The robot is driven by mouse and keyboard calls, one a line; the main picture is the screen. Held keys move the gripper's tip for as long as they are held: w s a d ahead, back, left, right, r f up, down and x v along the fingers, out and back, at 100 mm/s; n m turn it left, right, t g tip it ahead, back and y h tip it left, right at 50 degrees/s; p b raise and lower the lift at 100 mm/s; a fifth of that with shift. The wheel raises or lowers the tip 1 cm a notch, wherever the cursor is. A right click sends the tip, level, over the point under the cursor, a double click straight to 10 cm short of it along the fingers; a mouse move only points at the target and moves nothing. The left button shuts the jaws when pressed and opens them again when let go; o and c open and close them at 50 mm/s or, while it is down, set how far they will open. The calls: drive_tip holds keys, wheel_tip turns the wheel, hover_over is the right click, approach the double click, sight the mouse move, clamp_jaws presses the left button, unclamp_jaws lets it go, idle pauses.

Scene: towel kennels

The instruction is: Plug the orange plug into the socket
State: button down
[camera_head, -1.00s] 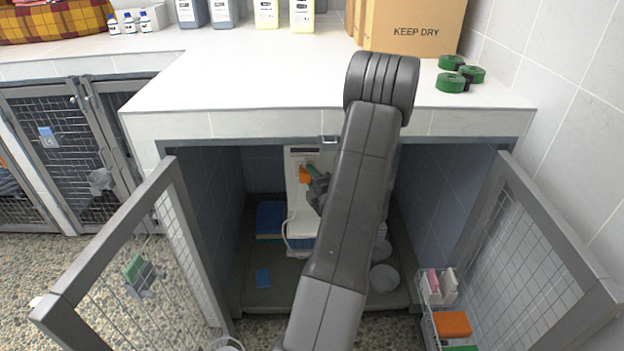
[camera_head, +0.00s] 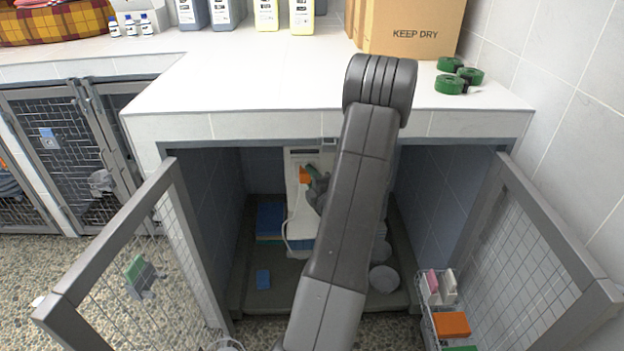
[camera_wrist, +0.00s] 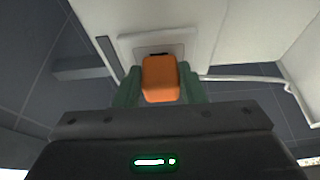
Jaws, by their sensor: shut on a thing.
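The orange plug (camera_wrist: 160,80) is held between the green fingers of my gripper (camera_wrist: 160,88) in the wrist view. A pale socket plate (camera_wrist: 188,42) with a dark opening lies just beyond the plug. The plug hides part of this opening, and I cannot tell whether plug and socket touch. In the head view the orange plug (camera_head: 305,175) shows in front of a white panel (camera_head: 298,212) inside the open kennel. My gripper (camera_head: 310,174) is beside it, partly hidden by my arm.
The kennel's open mesh doors stand at left (camera_head: 130,250) and right (camera_head: 530,240). Blue folded cloths (camera_head: 270,220) and a grey bowl (camera_head: 384,279) are on the kennel floor. A white cable (camera_wrist: 245,79) runs beside the socket. The counter (camera_head: 250,75) overhangs the kennel.

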drive_tip(key=shift+w+d+r, duration=0.1)
drive_tip(key=shift+w+r, duration=0.25)
drive_tip(key=shift+w, duration=0.35)
idle(0.6)
drive_tip(key=c, duration=0.9)
unclamp_jaws()
drive_tip(key=shift+w, duration=0.1)
drive_tip(key=shift+o, duration=0.2)
drive_tip(key=v, duration=1.4)
drive_tip(key=shift+s+f+p, duration=0.2)
drive_tip(key=shift+f+p, duration=0.15)
drive_tip(key=shift+f, duration=0.05)
drive_tip(key=shift+w, duration=0.1)
drive_tip(key=x, duration=1.3)
drive_tip(key=shift+w, duration=0.3)
drive_tip(key=shift+a+r, duration=0.1)
drive_tip(key=shift+a, duration=0.15)
